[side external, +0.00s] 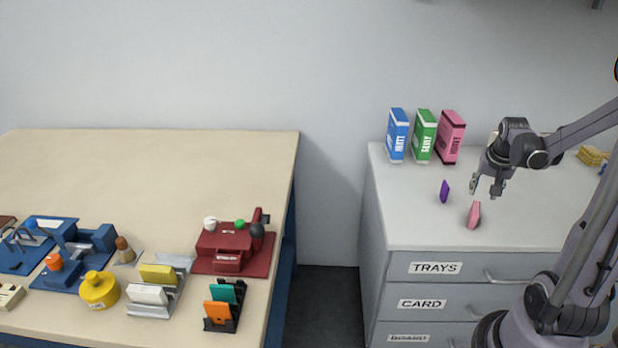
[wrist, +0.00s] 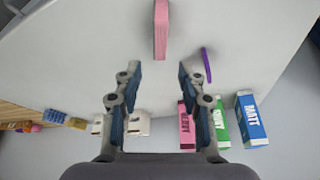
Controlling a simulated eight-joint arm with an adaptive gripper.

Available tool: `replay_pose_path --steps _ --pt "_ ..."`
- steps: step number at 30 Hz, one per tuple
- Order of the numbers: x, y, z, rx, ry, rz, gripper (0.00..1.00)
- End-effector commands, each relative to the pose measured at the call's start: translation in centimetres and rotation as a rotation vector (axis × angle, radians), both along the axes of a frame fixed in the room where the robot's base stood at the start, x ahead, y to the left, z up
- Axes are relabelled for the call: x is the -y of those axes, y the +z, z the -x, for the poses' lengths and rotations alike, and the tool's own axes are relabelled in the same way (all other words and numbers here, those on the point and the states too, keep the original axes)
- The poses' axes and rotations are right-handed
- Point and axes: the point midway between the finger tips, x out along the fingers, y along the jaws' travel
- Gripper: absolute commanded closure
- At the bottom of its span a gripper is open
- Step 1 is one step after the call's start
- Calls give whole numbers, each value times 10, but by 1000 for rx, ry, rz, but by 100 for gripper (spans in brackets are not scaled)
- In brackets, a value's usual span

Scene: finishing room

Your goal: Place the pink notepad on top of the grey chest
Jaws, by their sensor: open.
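The pink notepad (side external: 474,215) stands on edge on the top of the grey chest (side external: 420,227), near its front. It also shows in the wrist view (wrist: 161,30), at the top centre, beyond the fingertips. My gripper (side external: 488,186) is open and empty, a little above the chest top and just behind and above the notepad. In the wrist view the two fingers (wrist: 157,75) are spread wide with bare chest top between them. The gripper is apart from the notepad.
A purple pad (side external: 445,191) stands close left of the pink notepad. Blue (side external: 397,136), green (side external: 423,137) and pink (side external: 451,137) boxes stand at the back. A gap separates the chest from the wooden table (side external: 150,165).

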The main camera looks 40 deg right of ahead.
Motion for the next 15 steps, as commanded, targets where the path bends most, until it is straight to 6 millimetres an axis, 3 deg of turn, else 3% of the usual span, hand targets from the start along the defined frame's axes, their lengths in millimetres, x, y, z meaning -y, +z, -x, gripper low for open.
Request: replay_pose_path --steps 11,15 --pt "-12 32 5 0 0 0 59" --pt "-27 38 -5 5 49 6 59"
